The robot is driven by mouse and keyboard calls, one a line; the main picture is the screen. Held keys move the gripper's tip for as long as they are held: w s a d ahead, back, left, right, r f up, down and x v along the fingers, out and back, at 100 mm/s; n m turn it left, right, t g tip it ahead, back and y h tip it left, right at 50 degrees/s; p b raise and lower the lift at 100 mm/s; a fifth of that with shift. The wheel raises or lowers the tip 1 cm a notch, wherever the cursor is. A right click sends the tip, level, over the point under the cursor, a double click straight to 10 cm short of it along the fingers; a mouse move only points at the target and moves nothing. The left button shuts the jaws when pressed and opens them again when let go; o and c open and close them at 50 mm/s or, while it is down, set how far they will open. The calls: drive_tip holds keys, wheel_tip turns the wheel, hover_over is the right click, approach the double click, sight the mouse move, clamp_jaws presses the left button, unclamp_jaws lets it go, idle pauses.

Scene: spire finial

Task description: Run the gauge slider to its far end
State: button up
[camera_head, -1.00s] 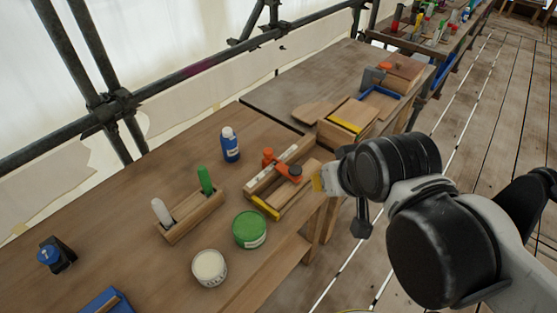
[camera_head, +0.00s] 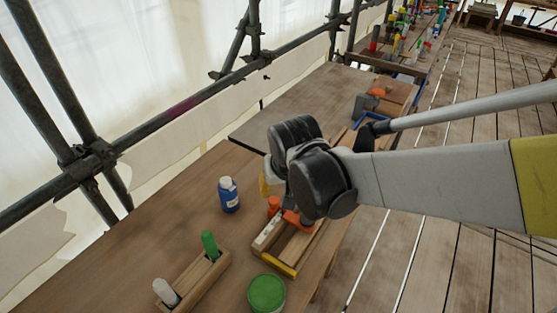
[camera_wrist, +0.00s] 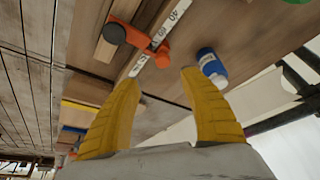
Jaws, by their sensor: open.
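The gauge slider (camera_wrist: 138,37) is orange with a dark round knob and sits across a white ruler strip (camera_wrist: 138,66) with printed marks. In the head view the orange slider (camera_head: 293,217) shows partly behind my arm. The ruler strip (camera_head: 267,233) runs along the left side of a wooden tray (camera_head: 272,263) with a yellow front edge. My gripper (camera_wrist: 159,77) is open and empty. Its yellow fingers point toward the ruler and slider without visible contact. In the head view only a bit of yellow finger (camera_head: 265,184) shows beside the dark wrist.
A blue bottle (camera_head: 228,195) stands left of the tray, close to my right finger in the wrist view. A wooden holder (camera_head: 198,281) with green and white sticks and a green tin (camera_head: 266,292) stand nearer. Wooden and blue-edged boxes lie farther back.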

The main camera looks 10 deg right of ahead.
sight(274, 200)
drive_tip(key=b+x, duration=0.1)
drive_tip(key=x, duration=0.3)
drive_tip(key=b+x, duration=0.2)
drive_tip(key=x, duration=0.2)
drive_tip(key=b+x, duration=0.1)
drive_tip(key=x, duration=0.3)
drive_tip(key=shift+w+a+f, duration=0.1)
drive_tip(key=shift+w+a, duration=0.15)
drive_tip(key=shift+a, duration=0.1)
clamp_jaws()
